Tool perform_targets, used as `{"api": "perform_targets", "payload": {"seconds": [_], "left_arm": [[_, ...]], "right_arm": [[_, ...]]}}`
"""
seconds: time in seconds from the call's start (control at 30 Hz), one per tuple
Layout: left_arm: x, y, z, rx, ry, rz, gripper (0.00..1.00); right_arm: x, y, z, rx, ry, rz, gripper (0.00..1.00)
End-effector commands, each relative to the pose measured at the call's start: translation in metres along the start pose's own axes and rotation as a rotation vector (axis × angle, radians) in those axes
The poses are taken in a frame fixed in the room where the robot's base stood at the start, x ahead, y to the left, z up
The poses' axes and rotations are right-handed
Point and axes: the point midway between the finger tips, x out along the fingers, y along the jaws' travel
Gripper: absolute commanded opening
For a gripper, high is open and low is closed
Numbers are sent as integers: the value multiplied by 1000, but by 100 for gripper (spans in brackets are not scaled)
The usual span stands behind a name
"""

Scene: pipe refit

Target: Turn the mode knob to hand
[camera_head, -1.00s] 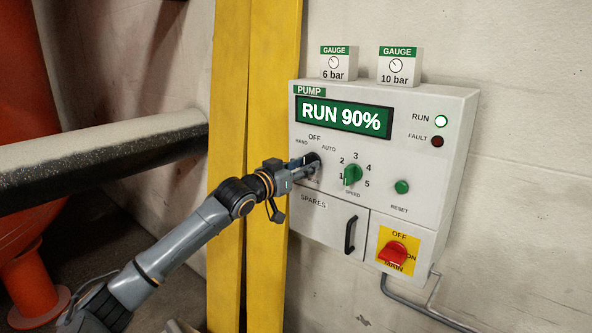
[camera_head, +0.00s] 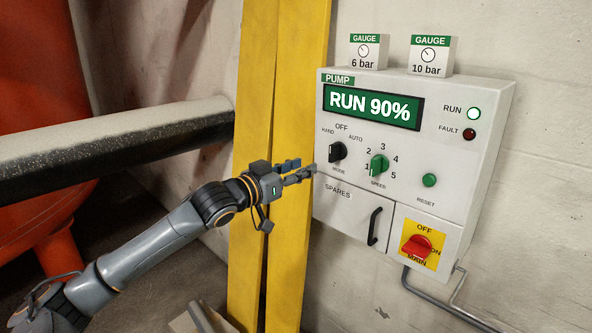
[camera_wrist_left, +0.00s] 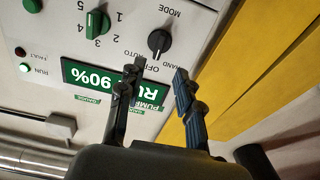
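The mode knob (camera_head: 337,152) is black and sits on the pump panel under the labels HAND, OFF and AUTO. It also shows in the left wrist view (camera_wrist_left: 159,41), upside down, with a pale mark facing the side where the labels are. Exactly which label it points at is hard to tell. My left gripper (camera_head: 304,166) is off the panel, left of and slightly below the knob. In the left wrist view my left gripper (camera_wrist_left: 158,70) has its two fingers apart with nothing between them, and the knob lies beyond the tips. My right gripper is out of view.
The display (camera_head: 372,106) reads RUN 90%, and the RUN lamp (camera_head: 474,113) is lit. A green speed knob (camera_head: 379,165) sits right of the mode knob. A spares door (camera_head: 345,210) and red main switch (camera_head: 416,248) are below. Yellow posts (camera_head: 285,240) stand behind my gripper.

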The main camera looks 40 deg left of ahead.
Motion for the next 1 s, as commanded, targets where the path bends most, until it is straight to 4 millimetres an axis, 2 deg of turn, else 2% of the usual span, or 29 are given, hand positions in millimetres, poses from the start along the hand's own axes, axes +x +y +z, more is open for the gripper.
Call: {"api": "perform_targets", "payload": {"seconds": [0.23,0.8,0.87,0.93,1.0], "left_arm": [[-9,0,0,2,0,0,35],[-9,0,0,2,-1,-1,35],[-8,-4,5,-2,-6,-9,35],[-6,-15,20,-11,-22,-32,35],[-3,-34,48,-23,-53,-71,35]], "right_arm": [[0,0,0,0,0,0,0],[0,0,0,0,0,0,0],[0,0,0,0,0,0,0],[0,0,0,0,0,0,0],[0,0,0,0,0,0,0]]}}
